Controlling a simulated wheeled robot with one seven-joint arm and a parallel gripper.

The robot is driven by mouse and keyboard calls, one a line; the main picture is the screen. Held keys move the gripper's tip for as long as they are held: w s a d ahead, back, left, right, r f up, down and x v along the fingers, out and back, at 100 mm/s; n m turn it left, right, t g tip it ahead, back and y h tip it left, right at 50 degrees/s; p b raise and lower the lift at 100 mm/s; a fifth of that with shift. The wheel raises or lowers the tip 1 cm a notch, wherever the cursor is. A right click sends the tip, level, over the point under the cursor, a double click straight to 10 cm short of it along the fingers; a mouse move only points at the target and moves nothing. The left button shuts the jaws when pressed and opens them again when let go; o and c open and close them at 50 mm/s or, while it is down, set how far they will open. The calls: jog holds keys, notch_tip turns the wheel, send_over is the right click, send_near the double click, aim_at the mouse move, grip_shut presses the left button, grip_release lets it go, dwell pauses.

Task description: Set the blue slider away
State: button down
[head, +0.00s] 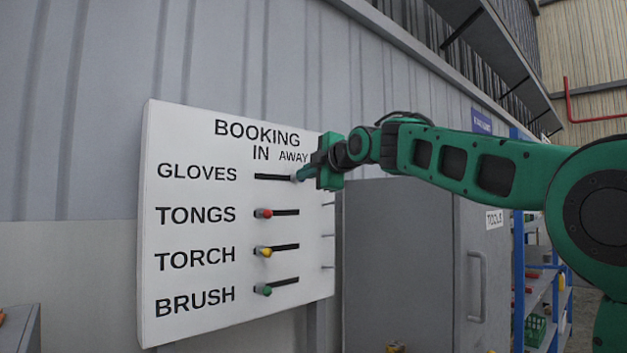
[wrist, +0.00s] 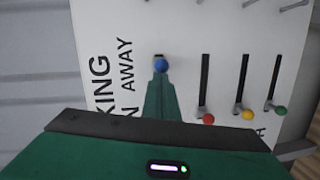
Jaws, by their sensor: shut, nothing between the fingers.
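The white board (head: 185,130) carries several slots under the headings IN and AWAY. The blue slider (wrist: 161,65) is in the top slot, the GLOVES row, near its AWAY end; a short piece of dark slot shows beyond it. In the head view the blue knob (head: 294,178) is partly hidden by my fingers. My gripper (head: 304,174) is shut and empty. In the wrist view its fingertips (wrist: 160,79) are right at the knob, on its IN side; whether they touch it I cannot tell.
The red (head: 265,213), yellow (head: 265,252) and green (head: 265,290) sliders sit at the IN ends of the lower slots. Small pegs (head: 328,267) stick out along the board's right edge. A grey cabinet (head: 400,260) stands to the right.

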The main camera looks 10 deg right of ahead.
jog(key=shift+w+d, duration=0.2)
jog(key=shift+d, duration=0.25)
jog(key=shift+a, duration=0.1)
jog(key=s+a+v, duration=0.1)
jog(key=a+v, duration=0.1)
jog(key=v, duration=1)
jog(key=shift+s+a+r, duration=0.25)
jog(key=shift+s, duration=0.15)
